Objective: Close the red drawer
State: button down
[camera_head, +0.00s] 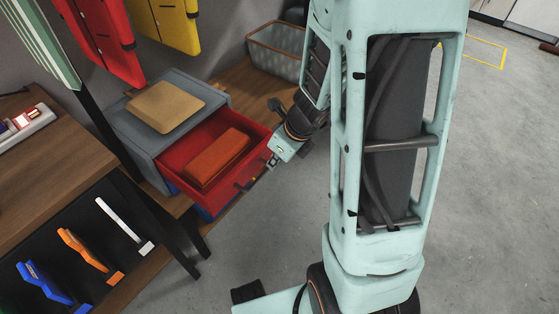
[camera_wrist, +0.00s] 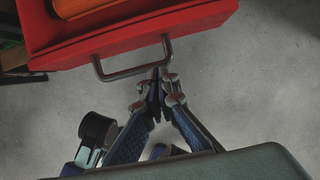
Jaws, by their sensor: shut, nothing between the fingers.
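The red drawer (camera_head: 178,160) stands pulled out of a small grey cabinet (camera_head: 152,150) in the head view. An orange-red box-like object (camera_head: 218,158) lies inside it. In the wrist view the drawer front (camera_wrist: 130,38) fills the top, with a dark bar handle (camera_wrist: 133,72) on it. My gripper (camera_wrist: 158,85) is shut and empty, its fingertips close to the right end of the handle. I cannot tell whether they touch it. In the head view my gripper (camera_head: 268,165) is at the drawer's front, partly hard to make out.
A tan board (camera_head: 165,106) lies on the cabinet. A grey bin (camera_head: 275,62) stands behind on the wooden surface. A wooden table (camera_head: 60,190) with hung blue, orange and white tools is at left. The floor (camera_head: 490,200) at right is clear.

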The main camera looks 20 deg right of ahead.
aim_at(257, 164)
jog(key=shift+w+a+f+p, duration=0.1)
jog(key=shift+w+a+p, duration=0.1)
jog(key=shift+w+a, duration=0.55)
jog(key=shift+w+a+f+p, duration=0.15)
jog(key=shift+w+a, duration=0.3)
jog(key=shift+w, duration=0.5)
jog(key=shift+r, duration=0.1)
